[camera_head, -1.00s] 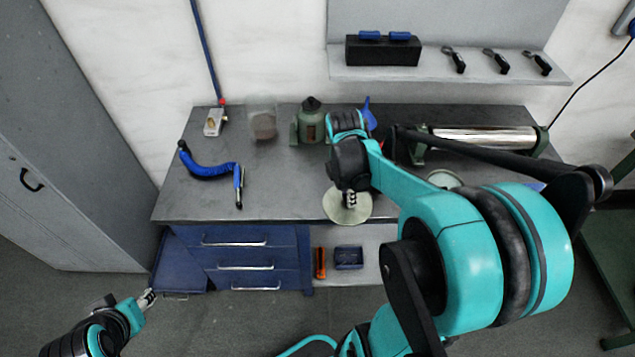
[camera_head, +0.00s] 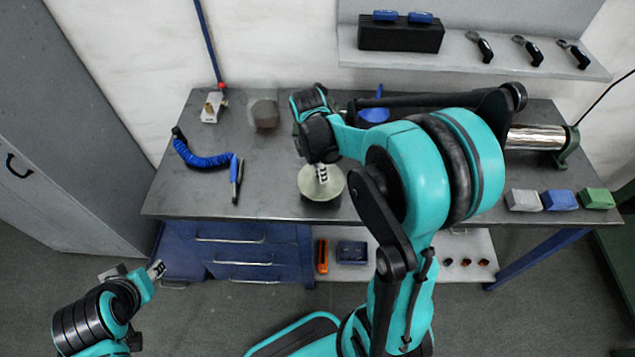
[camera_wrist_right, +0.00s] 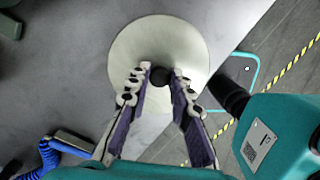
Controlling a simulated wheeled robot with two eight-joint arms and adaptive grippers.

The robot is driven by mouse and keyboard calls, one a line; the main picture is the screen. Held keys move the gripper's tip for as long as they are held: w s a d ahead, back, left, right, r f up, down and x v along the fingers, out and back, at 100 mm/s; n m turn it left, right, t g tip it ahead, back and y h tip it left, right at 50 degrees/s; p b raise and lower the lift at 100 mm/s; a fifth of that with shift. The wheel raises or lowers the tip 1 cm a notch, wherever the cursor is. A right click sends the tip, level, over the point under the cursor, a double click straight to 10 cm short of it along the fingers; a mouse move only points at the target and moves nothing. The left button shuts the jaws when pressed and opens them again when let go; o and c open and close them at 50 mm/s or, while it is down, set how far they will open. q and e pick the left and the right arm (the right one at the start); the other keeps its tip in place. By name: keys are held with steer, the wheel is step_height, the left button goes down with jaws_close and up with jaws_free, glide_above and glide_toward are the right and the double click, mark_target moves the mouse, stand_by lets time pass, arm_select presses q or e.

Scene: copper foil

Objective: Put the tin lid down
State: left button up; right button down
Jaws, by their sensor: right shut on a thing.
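The tin lid is a pale, round disc (camera_head: 309,190) with a dark knob. In the head view it shows over the front middle of the workbench (camera_head: 265,195). My right gripper (camera_head: 322,178) is shut on its knob from above. In the right wrist view the lid (camera_wrist_right: 160,38) lies beyond the fingers (camera_wrist_right: 160,80), with the knob between the fingertips. I cannot tell whether the lid touches the bench. My left gripper (camera_head: 157,269) is low at the left, in front of the blue drawers and away from the lid; its opening is too small to judge.
A blue coiled hose tool (camera_head: 205,160) lies left of the lid. A rounded grey-brown object (camera_head: 264,114) stands behind. A metal roller (camera_head: 537,137) and several coloured blocks (camera_head: 558,200) are at the right. Bare bench top lies between the hose tool and the lid.

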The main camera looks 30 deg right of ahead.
mark_target(317, 179)
steer(key=shift+w+a+f, duration=0.25)
steer(key=shift+a+f, duration=0.1)
steer(key=shift+a, duration=0.05)
step_height(317, 179, down, 4)
steer(key=shift+r+b, duration=0.1)
steer(key=shift+b, duration=0.85)
steer(key=shift+f, duration=0.2)
steer(key=c, duration=1.3)
jaws_free()
steer(key=shift+c, duration=0.2)
steer(key=shift+r, duration=0.1)
steer(key=shift+r, duration=0.1)
